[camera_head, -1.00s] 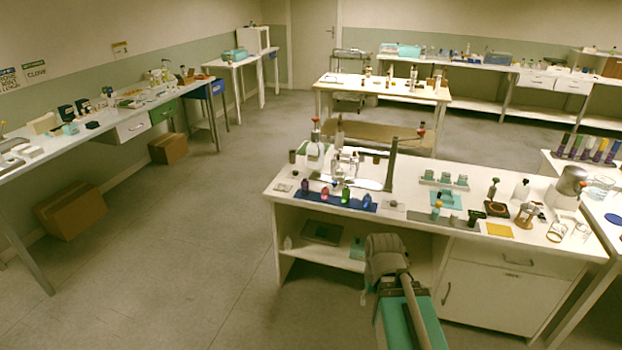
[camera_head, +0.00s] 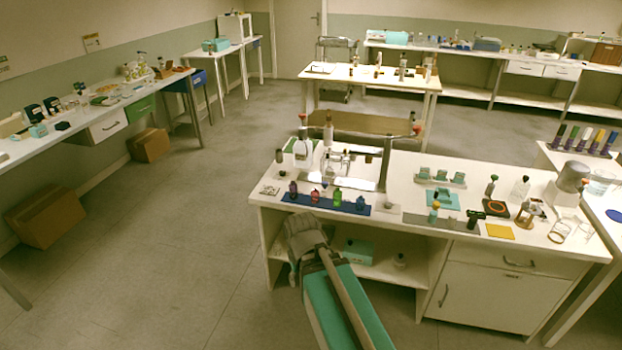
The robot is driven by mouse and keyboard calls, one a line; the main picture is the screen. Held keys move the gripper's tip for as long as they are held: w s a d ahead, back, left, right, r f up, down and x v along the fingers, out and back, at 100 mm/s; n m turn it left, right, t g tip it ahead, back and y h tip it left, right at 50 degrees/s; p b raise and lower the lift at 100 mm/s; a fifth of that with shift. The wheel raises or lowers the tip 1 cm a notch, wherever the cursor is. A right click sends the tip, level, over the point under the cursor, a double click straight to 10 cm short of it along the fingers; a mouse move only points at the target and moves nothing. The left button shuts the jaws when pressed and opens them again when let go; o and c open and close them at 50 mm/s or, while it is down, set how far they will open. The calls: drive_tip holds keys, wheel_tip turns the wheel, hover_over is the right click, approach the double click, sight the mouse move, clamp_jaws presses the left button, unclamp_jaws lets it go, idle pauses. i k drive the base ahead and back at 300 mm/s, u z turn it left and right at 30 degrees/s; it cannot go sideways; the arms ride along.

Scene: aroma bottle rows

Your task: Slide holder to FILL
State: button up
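A blue strip (camera_head: 326,205) lies along the front left of the near bench. Several small coloured bottles stand on it, among them a purple one (camera_head: 293,189), a red one (camera_head: 315,196) and a green one (camera_head: 337,197). I cannot tell which thing is the holder, and no FILL mark is readable. A clear-and-metal apparatus (camera_head: 336,160) stands behind the strip. My gripper (camera_head: 302,232) is in front of the bench's front edge, below and in front of the strip, apart from the bottles. Its fingers are too unclear to tell whether it is open or shut.
The near bench (camera_head: 405,188) carries a dark post (camera_head: 386,165), a teal mat (camera_head: 443,199), a grey strip (camera_head: 440,222) and a yellow square (camera_head: 499,231) to the right. A shelf below holds a teal box (camera_head: 358,251).

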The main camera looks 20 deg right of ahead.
sight(327, 180)
drive_tip(key=z, duration=0.25)
drive_tip(key=i, duration=1.05)
drive_tip(key=z, duration=0.8)
